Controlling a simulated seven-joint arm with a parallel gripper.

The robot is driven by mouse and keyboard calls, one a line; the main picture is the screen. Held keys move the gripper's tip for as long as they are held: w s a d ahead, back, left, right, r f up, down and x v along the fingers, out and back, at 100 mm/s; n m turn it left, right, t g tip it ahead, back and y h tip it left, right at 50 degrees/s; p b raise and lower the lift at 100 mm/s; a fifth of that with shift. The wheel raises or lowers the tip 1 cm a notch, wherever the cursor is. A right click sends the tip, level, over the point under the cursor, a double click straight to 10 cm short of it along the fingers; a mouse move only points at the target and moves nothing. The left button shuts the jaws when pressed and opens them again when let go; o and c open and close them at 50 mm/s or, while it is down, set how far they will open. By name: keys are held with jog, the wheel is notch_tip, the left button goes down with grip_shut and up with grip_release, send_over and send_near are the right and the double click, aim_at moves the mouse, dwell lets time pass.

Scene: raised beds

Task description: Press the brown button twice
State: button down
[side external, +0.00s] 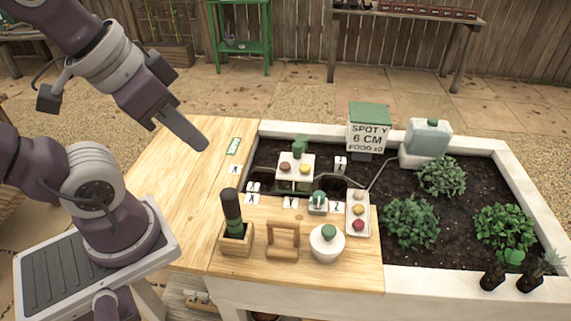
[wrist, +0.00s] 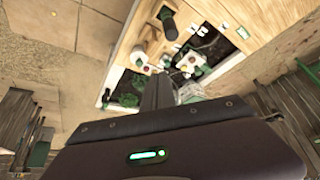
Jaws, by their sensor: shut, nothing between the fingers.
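A reddish-brown button (side external: 285,167) sits on top of a small white box (side external: 295,180), to the left of a yellow button (side external: 305,169). A green part stands behind them. A white panel (side external: 367,231) to the right carries a tan, a yellow and a red button (side external: 358,225). My gripper (side external: 203,143) is shut and empty, high up and to the left of the white box, touching nothing. In the wrist view the gripper fingers (wrist: 157,88) point toward the bed, and the small buttons there are hard to tell apart.
A dark-handled tool in a wooden holder (side external: 236,243), a wooden frame (side external: 283,240) and a white lidded pot (side external: 327,247) stand at the front. A sign (side external: 367,128), a watering container (side external: 427,138) and plants stand behind and right. The left wooden tabletop (side external: 185,190) is mostly clear.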

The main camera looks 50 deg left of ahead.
jog(key=m+t+h, duration=0.1)
jog(key=m+t, duration=0.2)
jog(key=m, duration=0.8)
send_over(281, 166)
notch_tip(281, 166, down, 15)
jog(key=shift+d+f, duration=0.1)
jog(key=shift+f, duration=0.1)
jog(key=shift+f+h, duration=0.1)
jog(key=shift+h, duration=0.2)
jog(key=shift+f, duration=4.3)
